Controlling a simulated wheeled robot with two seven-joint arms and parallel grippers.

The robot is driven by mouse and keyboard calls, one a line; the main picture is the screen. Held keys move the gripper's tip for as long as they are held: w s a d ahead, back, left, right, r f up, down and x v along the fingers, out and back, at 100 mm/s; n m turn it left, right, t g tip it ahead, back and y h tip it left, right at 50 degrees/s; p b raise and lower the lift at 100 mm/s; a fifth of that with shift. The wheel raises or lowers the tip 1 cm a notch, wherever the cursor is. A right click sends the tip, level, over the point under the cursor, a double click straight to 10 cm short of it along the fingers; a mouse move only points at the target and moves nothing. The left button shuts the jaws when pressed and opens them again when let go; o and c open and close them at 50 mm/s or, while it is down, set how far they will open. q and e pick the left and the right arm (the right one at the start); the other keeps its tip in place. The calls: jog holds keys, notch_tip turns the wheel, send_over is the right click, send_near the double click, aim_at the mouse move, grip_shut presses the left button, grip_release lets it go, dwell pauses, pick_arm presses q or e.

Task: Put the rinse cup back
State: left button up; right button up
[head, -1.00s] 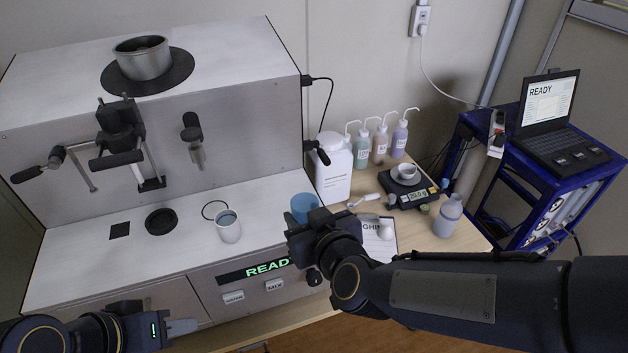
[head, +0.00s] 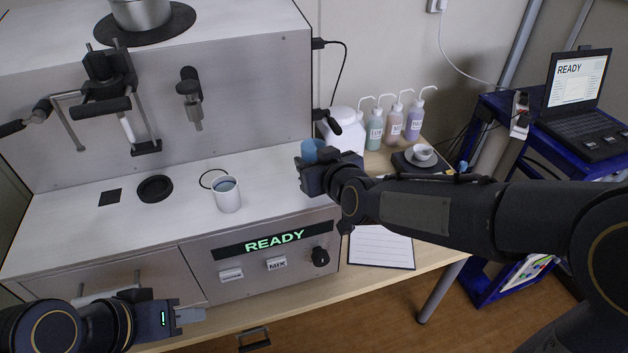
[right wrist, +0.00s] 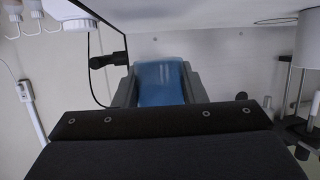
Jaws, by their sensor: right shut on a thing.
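A blue cup (head: 312,150) is in the jaws of my right gripper (head: 310,170), by the right end of the machine's white deck. The right wrist view also shows the blue cup (right wrist: 160,82), between the two fingers. My right gripper hides its lower part in the head view, so I cannot tell how far it is above the deck. A white cup (head: 228,198) with bluish liquid stands upright on the deck, beside a thin black ring (head: 213,178). My left gripper (head: 190,315) is low in front of the machine, away from both cups; its jaw opening is unclear.
A dark round recess (head: 154,188) and a black square (head: 110,197) lie left of the white cup. A black-handled fitting (head: 190,95) juts from the machine's front. Several wash bottles (head: 394,122) and a scale (head: 410,163) stand behind my right arm. A paper sheet (head: 380,247) lies on the table.

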jog(key=shift+w+d+f, duration=0.1)
jog(key=shift+w+f, duration=0.2)
jog(key=shift+f, duration=0.2)
jog(key=shift+f+b, duration=0.45)
jog(key=shift+f, duration=0.9)
jog(key=shift+f, duration=0.25)
jog(key=o, duration=1)
jog(key=shift+r, duration=0.1)
